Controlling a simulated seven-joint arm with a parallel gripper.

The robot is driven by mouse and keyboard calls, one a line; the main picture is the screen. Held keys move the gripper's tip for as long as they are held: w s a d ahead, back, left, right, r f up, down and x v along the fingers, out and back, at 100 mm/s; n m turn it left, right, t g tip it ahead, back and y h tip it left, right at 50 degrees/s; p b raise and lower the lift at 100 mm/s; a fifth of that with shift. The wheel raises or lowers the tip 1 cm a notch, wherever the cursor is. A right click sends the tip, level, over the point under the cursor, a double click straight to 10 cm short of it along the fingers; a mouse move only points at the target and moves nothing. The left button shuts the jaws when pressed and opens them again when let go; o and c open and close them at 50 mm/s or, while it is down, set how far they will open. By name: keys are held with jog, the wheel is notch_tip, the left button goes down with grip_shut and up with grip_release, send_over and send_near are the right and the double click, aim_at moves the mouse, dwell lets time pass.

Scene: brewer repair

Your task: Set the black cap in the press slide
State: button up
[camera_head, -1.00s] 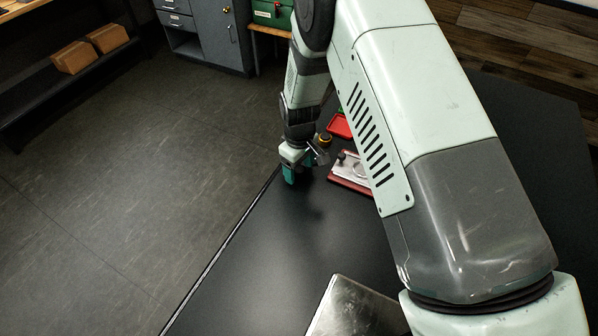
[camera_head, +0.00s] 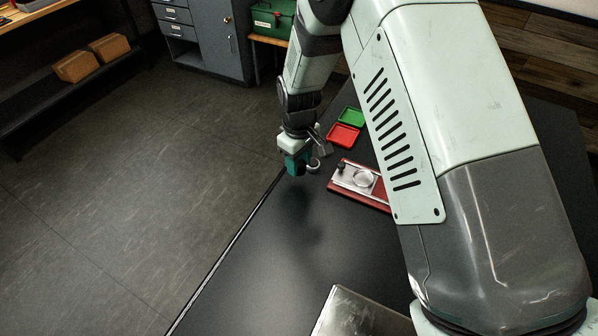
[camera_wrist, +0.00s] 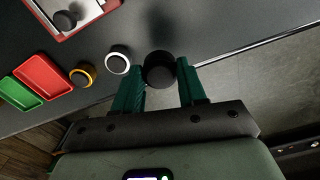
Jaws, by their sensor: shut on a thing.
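My gripper (camera_wrist: 160,84) is shut on the black cap (camera_wrist: 159,69), which sits between the green fingertips in the wrist view. In the head view my gripper (camera_head: 295,166) hangs near the table's left edge, left of the press. The press slide (camera_head: 357,178) is a silvery plate with a round recess and a dark knob, on a red base. In the wrist view part of the press (camera_wrist: 72,16) shows at the top left, apart from the cap. Most of the cap is hidden in the head view.
A white-and-black ring (camera_wrist: 117,61) and a yellow ring (camera_wrist: 83,75) stand beside the gripper. A red tray (camera_head: 343,135) and a green tray (camera_head: 351,117) lie behind the press. A metal plate (camera_head: 358,312) lies at the front. The table between is clear.

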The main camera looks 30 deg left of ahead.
jog(key=r, duration=0.1)
jog(key=d+r, duration=0.1)
jog(key=w+r, duration=0.1)
jog(key=shift+d+r, duration=0.2)
jog(key=shift+r, duration=0.1)
jog(key=w+d+m, duration=0.3)
jog(key=d, duration=0.4)
jog(key=w+d+m, duration=0.3)
jog(key=w+d, duration=0.1)
jog(key=d, duration=0.3)
send_over(363, 180)
jog(key=shift+f, duration=2.4)
jog(key=shift+f, duration=0.35)
jog(key=shift+f, duration=0.35)
jog(key=shift+f, duration=0.5)
jog(key=o, duration=1.6)
jog(key=shift+r, duration=0.1)
